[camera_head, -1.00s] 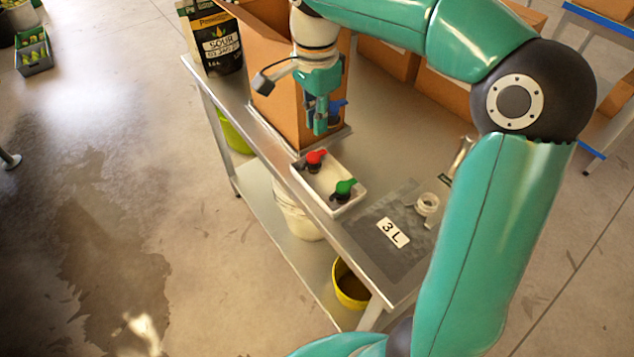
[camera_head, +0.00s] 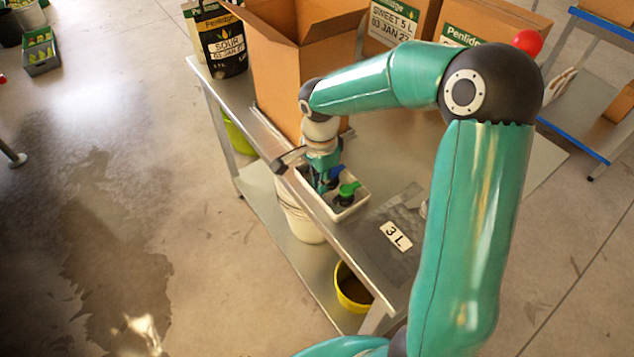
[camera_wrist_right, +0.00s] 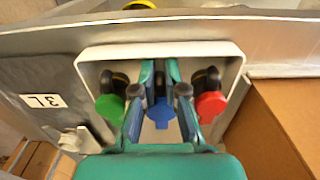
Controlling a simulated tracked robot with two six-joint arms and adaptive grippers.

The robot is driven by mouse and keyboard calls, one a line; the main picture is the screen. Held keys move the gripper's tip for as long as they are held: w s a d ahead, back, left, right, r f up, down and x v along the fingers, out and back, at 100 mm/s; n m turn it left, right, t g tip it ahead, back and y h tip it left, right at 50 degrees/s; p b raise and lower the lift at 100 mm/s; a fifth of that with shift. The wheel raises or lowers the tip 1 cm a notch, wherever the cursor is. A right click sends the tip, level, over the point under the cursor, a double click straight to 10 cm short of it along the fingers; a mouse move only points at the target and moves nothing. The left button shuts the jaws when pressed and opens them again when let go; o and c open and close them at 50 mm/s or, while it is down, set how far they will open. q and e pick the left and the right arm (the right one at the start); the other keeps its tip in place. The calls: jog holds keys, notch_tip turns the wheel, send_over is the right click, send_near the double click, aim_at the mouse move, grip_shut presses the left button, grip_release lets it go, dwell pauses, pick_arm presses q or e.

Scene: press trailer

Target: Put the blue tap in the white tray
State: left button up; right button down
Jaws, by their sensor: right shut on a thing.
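The white tray (camera_head: 359,202) stands on the metal table. In the right wrist view the tray (camera_wrist_right: 228,52) lies beneath my right gripper (camera_wrist_right: 160,95). The right gripper (camera_head: 325,182) is shut on the blue tap (camera_wrist_right: 160,112), which is over or inside the tray between two other taps; I cannot tell whether it touches the tray floor. A bit of the blue tap (camera_head: 337,171) shows beside the fingers in the head view. The green tap (camera_head: 348,190) is in the tray, left of the blue one in the wrist view. The red tap (camera_wrist_right: 210,104) is on its right. My left gripper is out of view.
An open cardboard box (camera_head: 285,80) stands right behind the tray. A dark mat (camera_head: 385,250) with a 3 L label (camera_head: 396,236) lies in front. A black and white pouch (camera_head: 222,45) stands at the table's far left.

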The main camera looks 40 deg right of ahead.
jog(key=shift+f, duration=0.15)
jog(key=shift+f, duration=0.1)
jog(key=c, duration=1.7)
grip_release()
jog(key=o, duration=0.5)
